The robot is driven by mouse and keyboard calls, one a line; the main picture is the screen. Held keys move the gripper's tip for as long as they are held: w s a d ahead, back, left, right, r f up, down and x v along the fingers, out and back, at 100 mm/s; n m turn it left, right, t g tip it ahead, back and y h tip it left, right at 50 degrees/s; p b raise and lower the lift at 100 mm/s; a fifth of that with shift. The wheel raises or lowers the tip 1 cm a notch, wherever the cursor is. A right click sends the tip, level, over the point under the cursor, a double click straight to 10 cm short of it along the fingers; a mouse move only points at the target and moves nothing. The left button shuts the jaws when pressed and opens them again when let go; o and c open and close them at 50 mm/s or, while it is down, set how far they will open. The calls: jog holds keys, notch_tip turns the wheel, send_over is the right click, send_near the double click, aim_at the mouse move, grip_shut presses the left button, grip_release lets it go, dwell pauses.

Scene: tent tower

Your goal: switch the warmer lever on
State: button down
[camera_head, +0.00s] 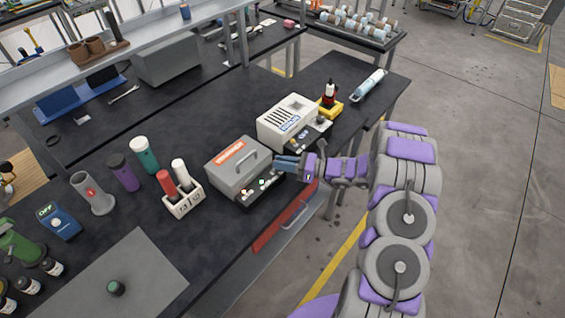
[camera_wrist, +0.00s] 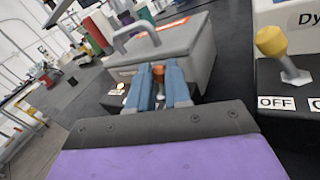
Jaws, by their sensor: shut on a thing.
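My gripper (camera_head: 280,164) is at the right end of this ledge. In the wrist view, the blue fingers are closed around a small orange-brown knob (camera_wrist: 158,71), seemingly the warmer lever's tip. The fingers hide the lever's shaft, and I cannot tell which position it is in.
A white vented box (camera_head: 284,122) stands close beyond the gripper. Its yellow-knobbed lever (camera_wrist: 271,41) rises beside an OFF label in the wrist view. A white holder (camera_head: 184,203) with red and white cylinders stands left of the grey box.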

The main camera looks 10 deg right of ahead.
jog(key=shift+w+r+p, duration=0.1)
jog(key=shift+r+p, duration=0.1)
jog(key=shift+p, duration=0.5)
jog(key=shift+d+m+y+p, duration=0.1)
jog(key=shift+m+y+p, duration=0.25)
jog(key=shift+p, duration=0.45)
jog(key=shift+w+d+f+m+t+p, duration=0.1)
jog(key=shift+d+f+m+t+p, duration=0.1)
jog(key=shift+f+m+t+p, duration=0.35)
jog(key=shift+r, duration=0.1)
jog(key=c, duration=1.1)
grip_release()
jog(key=shift+d, duration=0.1)
